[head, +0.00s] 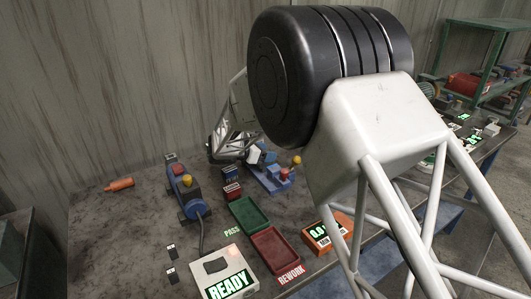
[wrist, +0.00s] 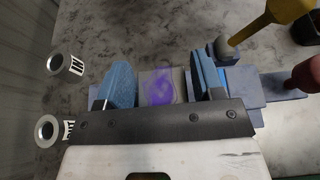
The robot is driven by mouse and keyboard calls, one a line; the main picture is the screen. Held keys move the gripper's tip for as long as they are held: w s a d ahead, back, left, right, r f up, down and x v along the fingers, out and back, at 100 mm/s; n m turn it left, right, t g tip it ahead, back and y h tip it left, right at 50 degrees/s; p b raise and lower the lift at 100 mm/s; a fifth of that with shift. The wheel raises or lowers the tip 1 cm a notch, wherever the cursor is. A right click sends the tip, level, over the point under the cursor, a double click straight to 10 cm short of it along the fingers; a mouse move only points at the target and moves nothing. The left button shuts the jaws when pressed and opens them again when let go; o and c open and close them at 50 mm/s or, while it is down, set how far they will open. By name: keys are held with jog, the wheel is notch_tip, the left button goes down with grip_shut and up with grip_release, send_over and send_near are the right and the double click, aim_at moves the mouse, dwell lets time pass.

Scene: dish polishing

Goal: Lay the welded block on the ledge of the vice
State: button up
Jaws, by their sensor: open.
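The welded block (wrist: 160,88), a grey piece with a purple heat mark on its face, shows in the wrist view between my gripper's fingers. My gripper (wrist: 163,82) is open, with one blue fingertip on each side of the block and a gap visible at both sides. The blue-grey vice (wrist: 280,84) lies to the right in that view, partly behind the right finger. In the head view the blue vice (head: 268,180) stands on the bench, with my gripper (head: 248,154) low at its far left end. What lies directly under the block is hidden, and I cannot tell whether it rests on the ledge.
A yellow handle (wrist: 277,25) and a red knob (wrist: 305,75) stick out close right of my gripper. Two metal rings with labels (wrist: 58,64) lie at left. A green tray (head: 248,214), a red tray (head: 276,250) and a READY box (head: 222,272) stand nearer.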

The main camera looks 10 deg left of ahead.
jog(key=shift+a+r, duration=0.1)
jog(key=shift+w+r, duration=0.1)
jog(key=shift+r, duration=0.4)
jog(key=v, duration=1.2)
dwell(0.4)
jog(key=s+d+r+m+g+y, duration=0.15)
jog(key=s+d+r+m, duration=0.25)
jog(key=d, duration=0.7)
jog(key=s+d+r+m+g+y, duration=0.1)
jog(key=s+d+r+m+g, duration=0.3)
jog(key=d, duration=0.7)
jog(key=s+d+r+m+g+y, duration=0.15)
jog(key=s+d+r+m, duration=0.3)
jog(key=d, duration=0.65)
jog(key=s+d+m+y, duration=0.2)
jog(key=s+d+m, duration=0.2)
jog(key=s, duration=0.5)
jog(key=s+d+f+m+y, duration=0.1)
jog(key=s+d+m, duration=0.4)
jog(key=s, duration=0.4)
jog(key=s+d+f+m+y, duration=0.1)
jog(key=s+d+m, duration=0.4)
jog(key=s, duration=0.5)
jog(key=shift+d+m+y, duration=0.25)
jog(key=shift+m+y, duration=0.1)
jog(key=shift+y, duration=0.45)
